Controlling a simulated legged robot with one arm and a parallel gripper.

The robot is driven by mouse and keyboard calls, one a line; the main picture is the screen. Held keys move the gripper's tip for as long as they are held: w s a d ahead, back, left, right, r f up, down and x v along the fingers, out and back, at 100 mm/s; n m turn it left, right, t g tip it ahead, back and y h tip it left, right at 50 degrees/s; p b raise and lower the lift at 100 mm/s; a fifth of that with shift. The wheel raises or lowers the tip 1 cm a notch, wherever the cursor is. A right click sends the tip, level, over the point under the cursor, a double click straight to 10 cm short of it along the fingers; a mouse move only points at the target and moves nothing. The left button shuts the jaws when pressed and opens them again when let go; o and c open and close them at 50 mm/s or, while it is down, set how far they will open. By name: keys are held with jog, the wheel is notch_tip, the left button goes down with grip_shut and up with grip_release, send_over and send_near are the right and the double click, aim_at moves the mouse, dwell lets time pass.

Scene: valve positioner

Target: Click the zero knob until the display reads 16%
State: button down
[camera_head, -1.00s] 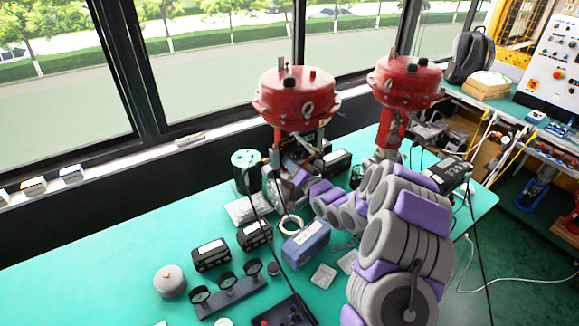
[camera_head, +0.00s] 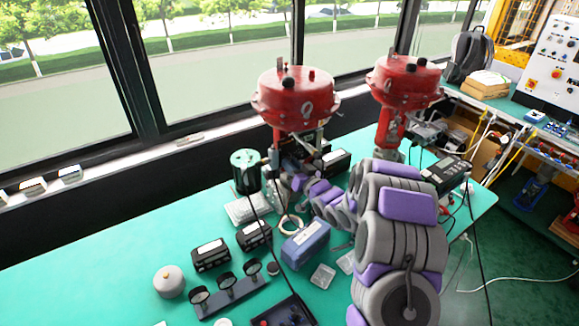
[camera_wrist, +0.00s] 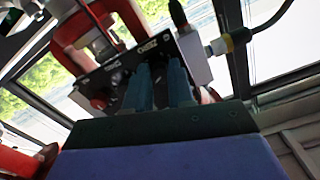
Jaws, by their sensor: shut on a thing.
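The valve positioner, a dark front plate (camera_wrist: 128,62) with small labelled windows, shows in the wrist view under a red yoke. A pale window (camera_wrist: 146,46) with dark characters is near its upper edge; I cannot read its value. Dark round knobs (camera_wrist: 118,76) show left of my fingers. My gripper (camera_wrist: 160,72) has its two blue-grey fingers up against the plate, close together and shut on a knob that they mostly hide. In the head view the positioner (camera_head: 303,146) sits below the left red actuator (camera_head: 295,98), and my arm reaches to it.
A second red valve (camera_head: 405,85) stands to the right. A green-topped canister (camera_head: 245,170) stands just left of the positioner. Black meters (camera_head: 211,254), a gauge stand (camera_head: 228,292) and a blue box (camera_head: 305,244) lie in front. The green table is clear at left.

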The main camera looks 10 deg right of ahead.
jog(key=shift+w+d+r+n+b, duration=0.1)
jog(key=shift+n+b, duration=0.35)
jog(key=shift+n, duration=1.05)
jog(key=shift+d+r+n+b, duration=0.1)
jog(key=shift+n+b, duration=0.35)
jog(key=shift+n, duration=1.35)
jog(key=c, duration=1.4)
grip_release()
jog(key=o, duration=0.3)
jog(key=shift+s, duration=0.2)
jog(key=shift+o, duration=0.7)
jog(key=shift+w+f, duration=0.1)
jog(key=shift+f, duration=0.05)
